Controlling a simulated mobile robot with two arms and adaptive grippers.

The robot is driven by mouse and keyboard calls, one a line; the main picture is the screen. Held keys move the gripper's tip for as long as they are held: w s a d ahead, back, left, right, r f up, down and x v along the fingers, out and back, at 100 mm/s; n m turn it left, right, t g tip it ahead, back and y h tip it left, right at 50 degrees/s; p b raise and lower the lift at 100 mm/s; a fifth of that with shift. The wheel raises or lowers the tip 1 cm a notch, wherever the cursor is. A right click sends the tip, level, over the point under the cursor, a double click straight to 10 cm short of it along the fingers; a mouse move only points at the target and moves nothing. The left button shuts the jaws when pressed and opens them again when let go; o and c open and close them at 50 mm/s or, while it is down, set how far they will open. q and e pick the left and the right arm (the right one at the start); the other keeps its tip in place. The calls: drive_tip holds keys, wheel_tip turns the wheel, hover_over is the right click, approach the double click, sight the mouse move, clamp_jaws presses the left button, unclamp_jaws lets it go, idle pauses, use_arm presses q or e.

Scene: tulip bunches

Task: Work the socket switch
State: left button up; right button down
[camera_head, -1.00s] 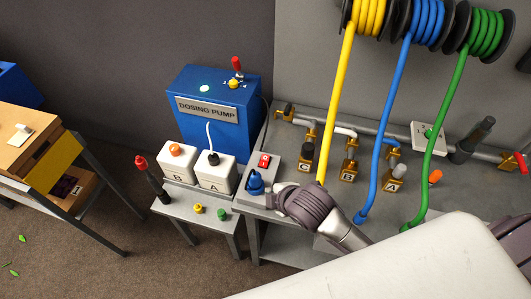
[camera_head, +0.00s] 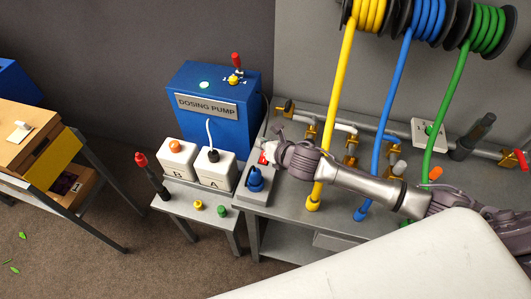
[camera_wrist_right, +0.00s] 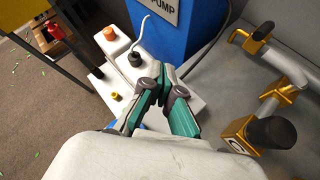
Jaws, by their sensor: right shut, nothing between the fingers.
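The grey socket box (camera_head: 249,198) sits at the left end of the grey bench. A blue plug (camera_head: 255,180) stands in it. The red rocker switch (camera_head: 262,159) is behind the plug, and only a small part of it shows past my gripper. My right gripper (camera_head: 270,149) is at the switch, over the back end of the box. Its green-padded fingers (camera_wrist_right: 163,80) are shut and empty in the right wrist view, where they hide the switch. I cannot tell whether the fingertips touch it. My left gripper is not in view.
The blue dosing pump (camera_head: 215,104) stands behind white canisters B (camera_head: 177,158) and A (camera_head: 216,170) on a low stand. Yellow, blue and green hoses (camera_head: 330,120) hang from reels over the bench. A pipe with brass valves runs along its back.

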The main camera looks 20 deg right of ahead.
drive_tip(key=f+b, duration=0.2)
drive_tip(key=w+f+b, duration=0.1)
drive_tip(key=f+b, duration=0.1)
drive_tip(key=w+d+f+b, duration=0.1)
drive_tip(key=f+b, duration=0.1)
drive_tip(key=b, duration=0.1)
drive_tip(key=shift+d+f, duration=0.1)
drive_tip(key=shift+f, duration=0.05)
drive_tip(key=shift+w+d+f+b, duration=0.15)
drive_tip(key=shift+f+b, duration=0.05)
drive_tip(key=shift+f, duration=0.2)
drive_tip(key=shift+w+d+f+b, duration=0.15)
drive_tip(key=shift+f+b, duration=0.05)
drive_tip(key=shift+f, duration=0.2)
drive_tip(key=shift+f, duration=0.1)
idle(0.6)
drive_tip(key=shift+w+d+f, duration=0.1)
drive_tip(key=shift+w+f, duration=0.05)
drive_tip(key=shift+f, duration=0.15)
drive_tip(key=shift+w+f, duration=0.1)
drive_tip(key=shift+f, duration=0.3)
idle(0.7)
drive_tip(key=shift+s+r+p, duration=0.3)
drive_tip(key=shift+r+p, duration=0.5)
drive_tip(key=shift+r, duration=0.1)
